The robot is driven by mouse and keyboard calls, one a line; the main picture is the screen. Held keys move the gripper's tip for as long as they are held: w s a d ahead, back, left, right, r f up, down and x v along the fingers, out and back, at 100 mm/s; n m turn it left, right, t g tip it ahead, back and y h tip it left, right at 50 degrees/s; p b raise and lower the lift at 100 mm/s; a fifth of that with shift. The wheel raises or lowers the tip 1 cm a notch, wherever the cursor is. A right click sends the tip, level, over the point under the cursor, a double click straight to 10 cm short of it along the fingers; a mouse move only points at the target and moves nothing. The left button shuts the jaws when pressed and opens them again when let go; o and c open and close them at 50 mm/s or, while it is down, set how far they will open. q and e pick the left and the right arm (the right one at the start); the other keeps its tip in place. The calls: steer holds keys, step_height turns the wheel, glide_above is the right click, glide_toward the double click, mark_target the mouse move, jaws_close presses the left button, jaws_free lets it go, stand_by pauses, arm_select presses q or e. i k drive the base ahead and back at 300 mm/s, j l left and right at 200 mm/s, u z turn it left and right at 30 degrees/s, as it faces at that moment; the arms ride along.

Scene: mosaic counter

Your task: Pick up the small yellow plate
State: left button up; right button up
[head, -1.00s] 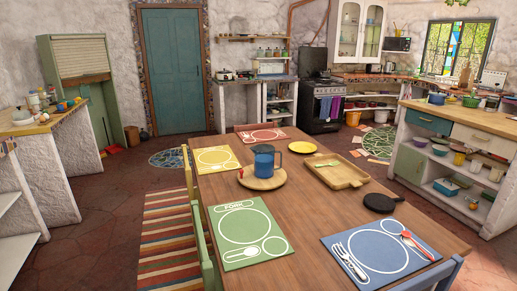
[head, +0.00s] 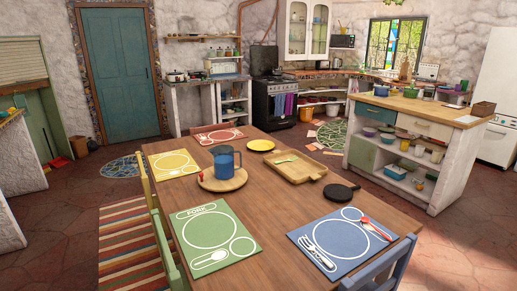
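The small yellow plate (head: 261,145) lies flat on the wooden dining table (head: 265,210), near its far side in the head view. It is between the red placemat and the wooden tray, and nothing covers it. Neither of my grippers shows in the head view.
On the table are a blue pitcher (head: 226,161) on a round board, a wooden tray (head: 297,168), a black pan (head: 339,191), and red (head: 219,137), yellow (head: 173,164), green (head: 212,240) and blue (head: 341,243) placemats. Chairs (head: 385,269) stand at its edges. Red floor is open at right.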

mark_target(260, 144)
steer(key=z, duration=0.5)
steer(key=i+l+z, duration=0.15)
steer(key=l, duration=0.2)
steer(key=l+z, duration=0.2)
steer(key=l, duration=0.2)
steer(key=i+l+z, duration=0.35)
steer(key=l, duration=0.3)
steer(key=i+l+z, duration=0.55)
steer(key=i, duration=0.9)
steer(key=i+l, duration=0.15)
steer(key=i, duration=0.5)
steer(key=i+u, duration=0.35)
steer(key=i, duration=0.2)
steer(key=i+u, duration=0.35)
steer(key=i, duration=0.2)
steer(key=i+u, duration=0.4)
steer(key=i, duration=0.15)
steer(key=i+l+u, duration=0.1)
steer(key=i+u, duration=0.3)
steer(key=i, duration=0.15)
